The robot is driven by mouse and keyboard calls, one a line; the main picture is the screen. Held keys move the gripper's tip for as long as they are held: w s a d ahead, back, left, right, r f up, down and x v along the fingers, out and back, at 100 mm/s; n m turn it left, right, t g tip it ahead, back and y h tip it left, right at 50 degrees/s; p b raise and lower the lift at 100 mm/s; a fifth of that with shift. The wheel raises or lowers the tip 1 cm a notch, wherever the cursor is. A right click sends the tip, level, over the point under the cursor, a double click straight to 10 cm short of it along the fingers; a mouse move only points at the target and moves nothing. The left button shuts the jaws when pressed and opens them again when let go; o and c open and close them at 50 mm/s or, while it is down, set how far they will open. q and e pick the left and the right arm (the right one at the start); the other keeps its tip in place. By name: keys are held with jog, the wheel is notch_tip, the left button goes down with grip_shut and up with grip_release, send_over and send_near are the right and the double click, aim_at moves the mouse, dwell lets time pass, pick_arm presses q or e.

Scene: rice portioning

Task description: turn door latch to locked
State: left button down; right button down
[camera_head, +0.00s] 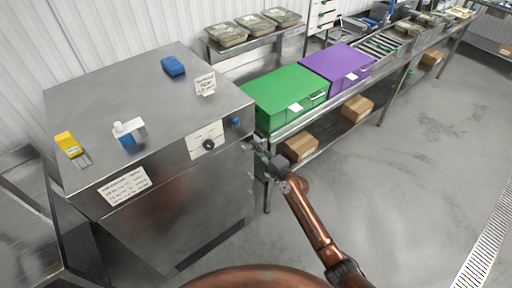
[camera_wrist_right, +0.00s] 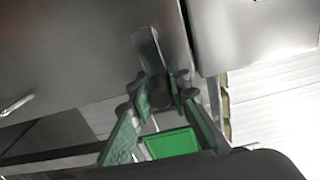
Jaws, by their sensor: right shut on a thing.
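The door latch (camera_wrist_right: 148,48) is a short metal lever on the steel cabinet (camera_head: 200,185). In the right wrist view it stands out between my fingertips, slanting up and slightly left. My right gripper (camera_head: 258,152) is at the cabinet's front right edge, below the control panel, and it also shows in the right wrist view (camera_wrist_right: 162,88). Its green fingers are shut on the latch, and they hide the latch's lower part. In the head view the latch is too small and covered to read its angle. My left gripper is not in view.
A green bin (camera_head: 284,92) and a purple bin (camera_head: 336,66) stand on the bench right of the cabinet. Cardboard boxes (camera_head: 301,147) lie on its lower shelf. A black knob (camera_head: 209,144) is on the cabinet's front panel. The floor at right is clear.

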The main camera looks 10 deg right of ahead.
jog(key=shift+w+a+r+m, duration=0.1)
jog(key=shift+r+m, duration=0.35)
jog(key=shift+m, duration=0.25)
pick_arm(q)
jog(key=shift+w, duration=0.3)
pick_arm(e)
jog(key=shift+f, duration=0.2)
jog(key=c, duration=1.8)
grip_release()
jog(key=shift+f, duration=0.25)
jog(key=v, duration=1.2)
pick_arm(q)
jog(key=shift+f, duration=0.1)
